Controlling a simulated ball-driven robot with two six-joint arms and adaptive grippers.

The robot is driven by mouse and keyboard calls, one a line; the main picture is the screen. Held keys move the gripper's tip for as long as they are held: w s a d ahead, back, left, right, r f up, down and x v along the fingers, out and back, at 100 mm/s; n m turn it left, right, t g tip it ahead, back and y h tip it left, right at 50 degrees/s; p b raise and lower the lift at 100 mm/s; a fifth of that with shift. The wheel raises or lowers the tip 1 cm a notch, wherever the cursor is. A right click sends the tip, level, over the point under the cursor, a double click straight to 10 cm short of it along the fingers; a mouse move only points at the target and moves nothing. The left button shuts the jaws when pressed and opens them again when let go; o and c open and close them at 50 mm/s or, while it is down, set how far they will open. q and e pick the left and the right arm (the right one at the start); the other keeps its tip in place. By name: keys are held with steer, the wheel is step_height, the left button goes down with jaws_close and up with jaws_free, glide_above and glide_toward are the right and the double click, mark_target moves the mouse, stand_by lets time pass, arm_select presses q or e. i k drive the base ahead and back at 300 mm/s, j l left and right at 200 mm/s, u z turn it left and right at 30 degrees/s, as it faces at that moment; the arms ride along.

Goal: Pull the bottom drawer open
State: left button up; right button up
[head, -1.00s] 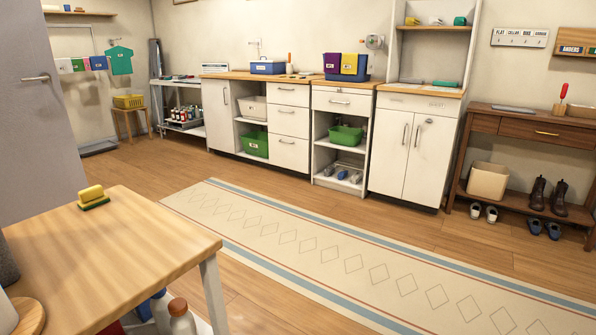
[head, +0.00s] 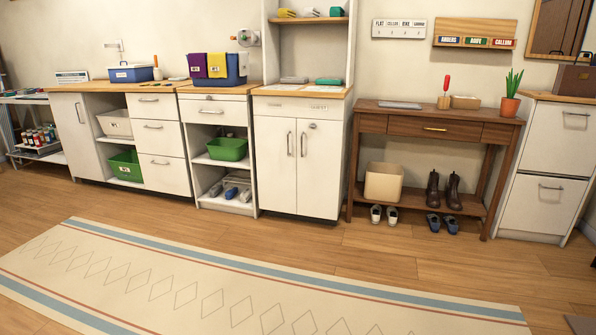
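Two units with stacked drawers show in the head view, and I cannot tell which one the task means. At the left, a white drawer stack has a bottom drawer (head: 165,177) with a bar handle, below a middle drawer (head: 160,146) and a top drawer (head: 152,110). At the far right, a white cabinet has a lower drawer (head: 540,208) with a bar handle, under an upper drawer (head: 562,140). All of these drawers look shut. Neither of my grippers is in view.
A patterned runner rug (head: 260,290) lies on the wood floor before the furniture. A brown console table (head: 365,125) with boots (head: 452,192) and shoes on and under its low shelf stands left of the right cabinet. The floor before that cabinet looks clear.

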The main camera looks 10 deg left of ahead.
mark_target(161, 173)
steer(key=i+u, duration=0.25)
steer(key=i, duration=0.3)
steer(key=i+l+u, duration=0.15)
steer(key=i+u, duration=0.15)
steer(key=i, duration=0.25)
steer(key=i+j+u, duration=0.25)
steer(key=i, duration=0.65)
steer(key=i+u, duration=0.25)
steer(key=i, duration=0.65)
steer(key=i+l+u, duration=0.2)
steer(key=i, duration=0.7)
